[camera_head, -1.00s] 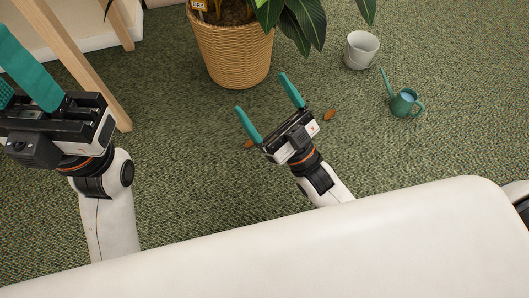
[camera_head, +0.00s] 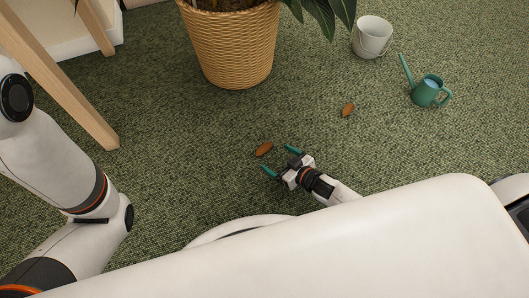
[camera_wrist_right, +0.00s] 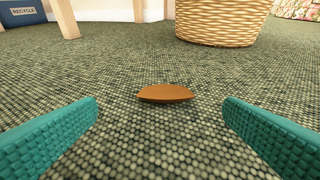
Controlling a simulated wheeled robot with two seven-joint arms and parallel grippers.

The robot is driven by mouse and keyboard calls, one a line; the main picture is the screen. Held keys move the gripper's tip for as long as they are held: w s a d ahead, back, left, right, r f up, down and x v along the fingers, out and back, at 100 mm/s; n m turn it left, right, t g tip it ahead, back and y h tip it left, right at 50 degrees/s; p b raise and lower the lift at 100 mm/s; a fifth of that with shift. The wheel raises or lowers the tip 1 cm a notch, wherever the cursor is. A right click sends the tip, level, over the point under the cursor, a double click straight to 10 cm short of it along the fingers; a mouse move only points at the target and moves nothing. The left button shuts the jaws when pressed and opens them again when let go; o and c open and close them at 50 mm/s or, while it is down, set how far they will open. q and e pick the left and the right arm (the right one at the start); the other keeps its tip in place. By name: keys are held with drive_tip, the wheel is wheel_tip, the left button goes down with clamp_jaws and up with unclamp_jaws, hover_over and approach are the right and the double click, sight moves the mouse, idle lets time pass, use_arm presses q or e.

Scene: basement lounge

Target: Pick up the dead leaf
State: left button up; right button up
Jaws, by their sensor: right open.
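A brown dead leaf (camera_head: 264,149) lies on the green carpet just ahead of my right gripper (camera_head: 281,161). The right gripper is low near the floor, open and empty, with its two teal fingers apart. In the right wrist view the leaf (camera_wrist_right: 165,93) lies centred ahead, beyond the gap between the fingertips (camera_wrist_right: 160,112). A second brown leaf (camera_head: 347,110) lies farther right on the carpet. My left arm shows at the left edge of the head view, but its gripper is out of frame.
A wicker plant pot (camera_head: 232,45) stands behind the leaves. A wooden leg (camera_head: 75,95) slants down at the left. A white bucket (camera_head: 372,38) and a green watering can (camera_head: 427,92) stand at the right. The carpet around the near leaf is clear.

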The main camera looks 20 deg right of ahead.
sight(267, 150)
drive_tip(key=shift+w+a+f, duration=0.25)
drive_tip(key=shift+w, duration=0.25)
drive_tip(key=b+x, duration=0.4)
drive_tip(key=shift+w+d+f+b, duration=0.25)
drive_tip(key=shift+b, duration=0.15)
drive_tip(key=shift+w+a, duration=0.15)
drive_tip(key=shift+w, duration=0.2)
drive_tip(key=c, duration=1.1)
